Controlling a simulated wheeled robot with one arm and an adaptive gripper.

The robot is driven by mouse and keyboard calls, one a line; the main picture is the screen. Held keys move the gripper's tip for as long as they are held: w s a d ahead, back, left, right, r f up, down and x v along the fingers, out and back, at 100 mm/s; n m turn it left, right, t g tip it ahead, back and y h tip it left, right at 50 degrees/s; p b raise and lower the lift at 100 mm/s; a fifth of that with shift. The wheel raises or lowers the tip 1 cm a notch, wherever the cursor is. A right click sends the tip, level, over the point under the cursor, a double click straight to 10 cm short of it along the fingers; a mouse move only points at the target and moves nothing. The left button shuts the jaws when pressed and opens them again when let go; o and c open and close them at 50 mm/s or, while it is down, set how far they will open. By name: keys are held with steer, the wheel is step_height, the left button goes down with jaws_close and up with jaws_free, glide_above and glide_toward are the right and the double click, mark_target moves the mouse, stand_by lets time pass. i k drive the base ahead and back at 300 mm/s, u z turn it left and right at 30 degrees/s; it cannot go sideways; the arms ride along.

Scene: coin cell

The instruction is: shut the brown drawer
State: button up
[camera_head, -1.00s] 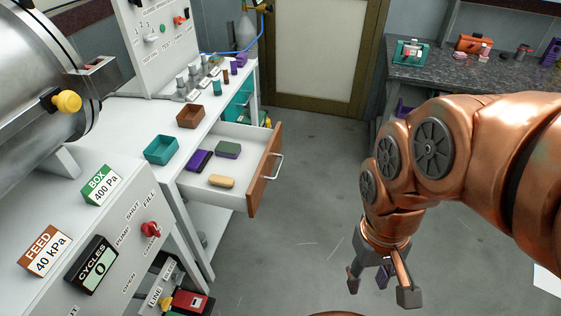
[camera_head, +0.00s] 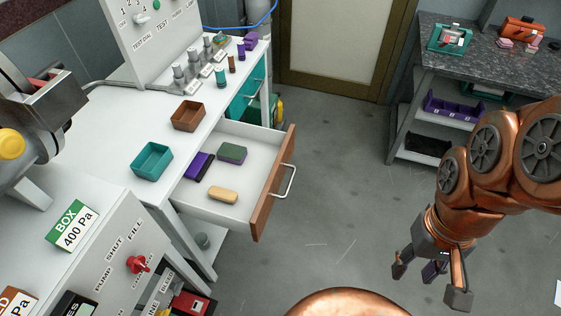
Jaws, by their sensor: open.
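The brown drawer (camera_head: 273,192) stands pulled out from the white bench, with a brown front and a pale metal handle (camera_head: 287,182) facing right. Inside it lie a purple and black item (camera_head: 199,165), a green and purple block (camera_head: 232,153) and a tan block (camera_head: 223,195). My gripper (camera_head: 428,281) hangs at the lower right, fingers pointing down, open and empty. It is well to the right of the drawer front and apart from it, with bare floor between.
A brown tray (camera_head: 188,116) and a teal tray (camera_head: 152,161) sit on the bench top. A teal drawer front (camera_head: 249,92) is behind the brown one. A dark-topped table (camera_head: 480,60) stands at the back right. The grey floor (camera_head: 345,180) is clear.

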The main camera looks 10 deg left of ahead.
mark_target(257, 182)
steer(key=u, duration=0.5)
steer(key=i, duration=0.65)
steer(key=u, duration=0.75)
steer(key=k, duration=1)
steer(key=u, duration=1.25)
steer(key=i, duration=0.6)
steer(key=z, duration=0.65)
steer(key=i, duration=0.65)
steer(key=z, duration=0.75)
